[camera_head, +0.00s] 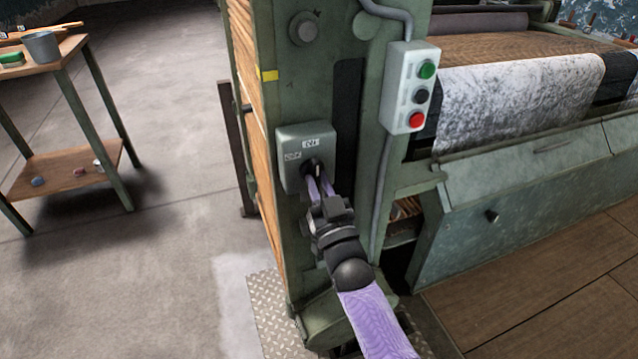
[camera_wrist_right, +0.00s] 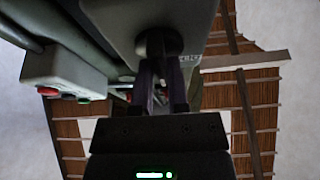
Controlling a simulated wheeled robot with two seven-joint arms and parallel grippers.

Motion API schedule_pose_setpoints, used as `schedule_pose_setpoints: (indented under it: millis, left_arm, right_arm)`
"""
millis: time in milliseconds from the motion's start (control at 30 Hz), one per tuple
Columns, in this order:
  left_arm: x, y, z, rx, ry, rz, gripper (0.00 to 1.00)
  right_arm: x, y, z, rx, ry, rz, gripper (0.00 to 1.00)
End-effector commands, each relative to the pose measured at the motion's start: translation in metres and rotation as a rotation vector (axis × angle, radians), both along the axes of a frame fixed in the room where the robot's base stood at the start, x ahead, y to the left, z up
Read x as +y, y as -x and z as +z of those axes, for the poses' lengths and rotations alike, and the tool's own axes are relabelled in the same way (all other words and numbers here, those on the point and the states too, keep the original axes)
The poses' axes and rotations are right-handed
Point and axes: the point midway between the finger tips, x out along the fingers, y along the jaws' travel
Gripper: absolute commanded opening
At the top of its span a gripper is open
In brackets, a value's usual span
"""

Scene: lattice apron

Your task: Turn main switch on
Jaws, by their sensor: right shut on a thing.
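The main switch is a grey-green box (camera_head: 292,140) with small labels and a dark rotary knob (camera_head: 313,167), mounted on the green machine post. My right gripper (camera_head: 315,178) reaches up to the box from below, and its fingers are shut on the knob. In the right wrist view the switch box (camera_wrist_right: 115,22) is at the top, with the round knob (camera_wrist_right: 159,42) at the tips of my right gripper (camera_wrist_right: 160,70). The fingers hide part of the knob, so its exact setting is hard to read. My left gripper is not in view.
A control box (camera_head: 407,88) with green, black and red buttons hangs right of the switch, with a grey conduit (camera_head: 381,190) below. The green machine (camera_head: 520,220) fills the right side. A wooden-topped table (camera_head: 70,48) stands at left; open floor (camera_head: 170,130) lies between.

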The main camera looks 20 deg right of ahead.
Motion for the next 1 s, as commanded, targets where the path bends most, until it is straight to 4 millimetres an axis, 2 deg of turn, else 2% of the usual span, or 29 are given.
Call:
schedule_pose_setpoints:
  millis: [267, 300, 433, 767, 867, 1000]
  left_arm:
    - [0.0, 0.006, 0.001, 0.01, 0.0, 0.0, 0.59]
    - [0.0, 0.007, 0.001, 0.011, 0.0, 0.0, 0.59]
    - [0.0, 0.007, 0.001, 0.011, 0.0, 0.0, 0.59]
    - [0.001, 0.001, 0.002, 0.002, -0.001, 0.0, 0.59]
    - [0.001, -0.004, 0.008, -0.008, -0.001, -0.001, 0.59]
    - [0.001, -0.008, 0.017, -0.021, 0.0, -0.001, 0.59]
  right_arm:
    - [0.0, 0.0, -0.002, 0.005, -0.003, 0.0, 0.0]
    - [0.0, 0.0, -0.002, 0.004, -0.003, 0.0, 0.28]
    - [0.0, 0.0, -0.001, 0.003, -0.003, 0.001, 0.54]
    - [0.0, 0.004, -0.001, 0.002, -0.001, 0.0, 0.54]
    - [0.0, 0.017, -0.005, 0.003, -0.002, 0.001, 0.54]
    - [-0.001, 0.049, -0.017, 0.004, -0.003, 0.0, 0.54]
